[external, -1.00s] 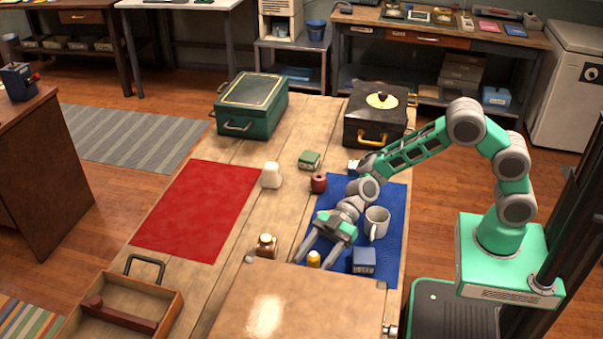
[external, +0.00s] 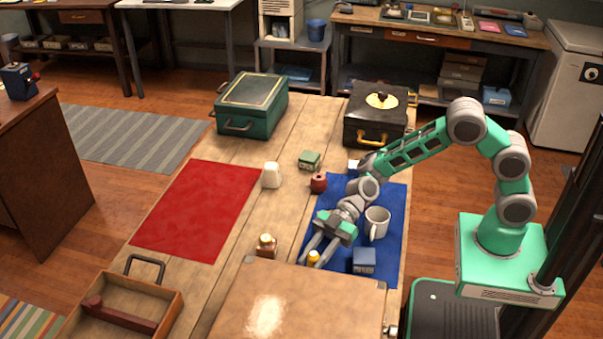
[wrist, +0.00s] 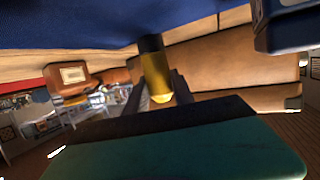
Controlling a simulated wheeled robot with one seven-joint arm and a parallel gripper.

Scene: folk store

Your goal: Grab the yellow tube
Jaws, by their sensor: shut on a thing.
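The yellow tube (external: 313,257) stands on the front left part of the blue mat (external: 393,262), close behind a large tan case. In the wrist view the yellow tube (wrist: 157,72) has a dark end against the mat and sits between my two fingers. My gripper (external: 314,256) reaches down from the right and is shut on the tube, one finger on each side. In the external view the tube's lower part is hidden behind the case.
A brown bottle (external: 266,246) stands left of the tube, and a dark blue box (external: 363,261) stands right of it. A white mug (external: 377,222) is near my wrist. The tan case (external: 290,305) stands in front. The red mat (external: 197,210) is bare.

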